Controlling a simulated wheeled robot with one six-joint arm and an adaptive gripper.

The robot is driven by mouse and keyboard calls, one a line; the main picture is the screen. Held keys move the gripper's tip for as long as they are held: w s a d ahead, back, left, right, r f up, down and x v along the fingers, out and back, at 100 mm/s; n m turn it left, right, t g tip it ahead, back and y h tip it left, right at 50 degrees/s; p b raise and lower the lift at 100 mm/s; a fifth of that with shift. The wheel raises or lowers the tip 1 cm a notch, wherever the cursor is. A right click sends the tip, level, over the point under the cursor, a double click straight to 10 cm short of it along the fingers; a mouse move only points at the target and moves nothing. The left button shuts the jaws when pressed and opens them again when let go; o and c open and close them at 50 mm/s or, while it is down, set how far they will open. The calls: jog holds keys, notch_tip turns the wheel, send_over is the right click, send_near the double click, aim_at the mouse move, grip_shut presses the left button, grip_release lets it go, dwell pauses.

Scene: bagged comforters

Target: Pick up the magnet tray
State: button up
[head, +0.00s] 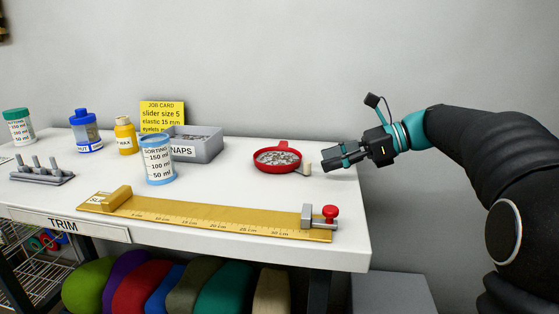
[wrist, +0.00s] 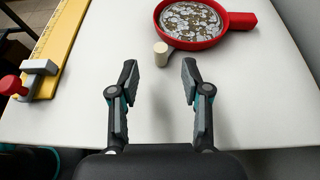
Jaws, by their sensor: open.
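The magnet tray (head: 277,168) looks like a red round dish with small silvery pieces in it, on the white table near its right end. In the wrist view the red tray (wrist: 190,41) lies ahead of my fingers, with its red handle (wrist: 241,20) pointing right. A small cream-coloured peg (wrist: 161,54) stands at the tray's near edge. My gripper (head: 333,162) is open and empty, to the right of the tray and apart from it. In the wrist view the open fingers (wrist: 160,78) point towards the tray and peg, with bare table between them.
A yellow ruler bar (head: 210,217) with a red-knobbed clamp (head: 329,213) lies along the table's front. A grey SNAPS bin (head: 202,145), blue SORTING jar (head: 156,160) and yellow bottle (head: 125,136) stand left of the tray. The white table (head: 349,215) is bare at its right end.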

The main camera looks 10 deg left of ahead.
aim_at(312, 176)
jog(key=x, duration=0.5)
jog(key=shift+d+f+b, duration=0.1)
jog(key=shift+f+b, duration=0.15)
jog(key=shift+b, duration=0.05)
grip_shut()
